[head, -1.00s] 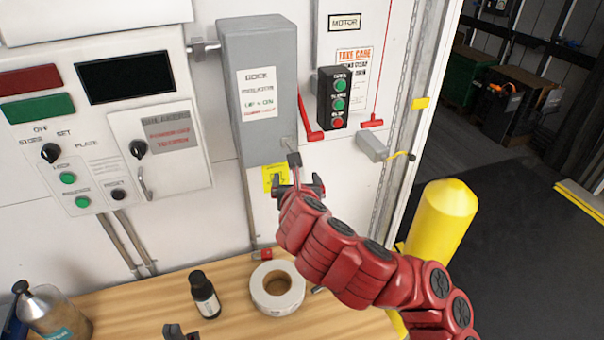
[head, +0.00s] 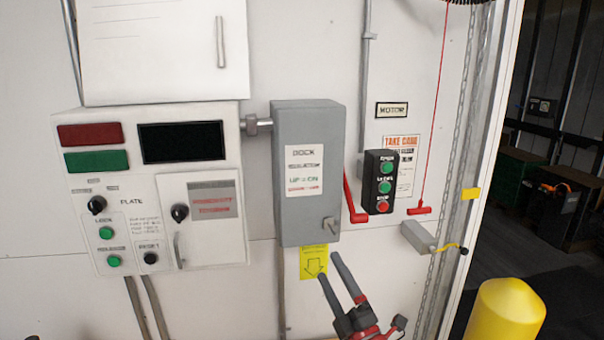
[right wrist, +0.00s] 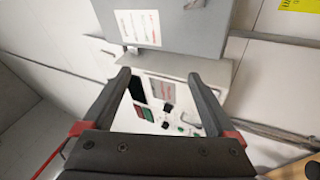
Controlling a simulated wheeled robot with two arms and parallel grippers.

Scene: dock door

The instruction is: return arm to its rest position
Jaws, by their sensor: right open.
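My right gripper (head: 331,266) is at the lower middle of the head view. Its two dark fingers point up and are spread apart with nothing between them. They are just below the grey dock box (head: 310,215), beside a yellow arrow label (head: 313,264). In the right wrist view the open fingers (right wrist: 158,76) frame part of the white control panel (right wrist: 150,104), with the grey box (right wrist: 185,25) above. Only the end of my right arm shows. My left gripper cannot be made out in the head view.
A red lever (head: 354,202) hangs at the grey box's right side, beside a black button station (head: 379,183). A red pull handle (head: 419,210) hangs on a cord. A grey switch (head: 420,237) sits near the door edge. A yellow bollard (head: 506,312) stands lower right.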

